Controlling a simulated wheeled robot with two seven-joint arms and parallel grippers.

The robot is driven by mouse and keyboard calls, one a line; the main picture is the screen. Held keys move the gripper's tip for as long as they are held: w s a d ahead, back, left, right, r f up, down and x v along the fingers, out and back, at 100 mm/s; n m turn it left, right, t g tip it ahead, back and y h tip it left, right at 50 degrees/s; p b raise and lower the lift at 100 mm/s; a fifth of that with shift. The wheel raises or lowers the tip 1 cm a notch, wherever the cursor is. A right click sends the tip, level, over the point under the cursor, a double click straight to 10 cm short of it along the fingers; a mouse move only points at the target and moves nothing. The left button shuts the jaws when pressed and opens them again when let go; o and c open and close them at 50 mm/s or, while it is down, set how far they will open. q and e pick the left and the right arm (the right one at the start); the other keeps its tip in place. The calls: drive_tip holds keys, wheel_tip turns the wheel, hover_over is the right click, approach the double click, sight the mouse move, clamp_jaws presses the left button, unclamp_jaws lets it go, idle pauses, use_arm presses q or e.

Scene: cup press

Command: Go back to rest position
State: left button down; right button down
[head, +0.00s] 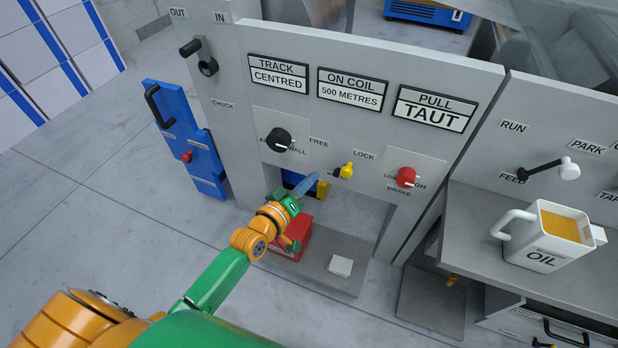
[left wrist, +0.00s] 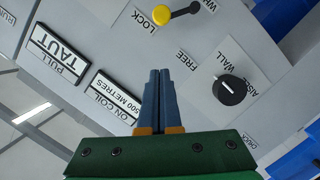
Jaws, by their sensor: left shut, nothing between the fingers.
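My left gripper (head: 308,184) is shut and empty in front of the grey machine panel (head: 368,60), just below the FREE label. Its two blue fingers lie together in the left wrist view (left wrist: 160,85). The green and orange left arm reaches in from the lower left. The black knob (head: 278,140) is up and left of the fingertips, and the yellow-ended lever (head: 346,171) is to their right. Both also show in the left wrist view, the black knob (left wrist: 229,90) and the yellow end (left wrist: 161,16). My right gripper is in neither view.
A red knob (head: 406,177) is on the panel's right. A red box (head: 289,240) and a white block (head: 340,266) sit low behind the arm. A white OIL jug (head: 545,236) stands on the right bench. Grey floor is open at left.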

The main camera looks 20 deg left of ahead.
use_arm(q)
drive_tip(key=s+a+f+m+g+y, duration=0.1)
drive_tip(key=s+f+m+g, duration=0.3)
drive_tip(key=s+f, duration=0.85)
drive_tip(key=s+a+f+m+g+y, duration=0.2)
drive_tip(key=s+f+g, duration=0.4)
drive_tip(key=s+f, duration=0.7)
drive_tip(key=s+f+m+g, duration=0.35)
drive_tip(key=s+f, duration=0.45)
drive_tip(key=s, duration=0.4)
wheel_tip(320, 180, up, 17)
drive_tip(key=s+g+p, duration=0.1)
drive_tip(key=p, duration=1.6)
drive_tip(key=shift+s+f, duration=0.2)
drive_tip(key=shift+s, duration=0.2)
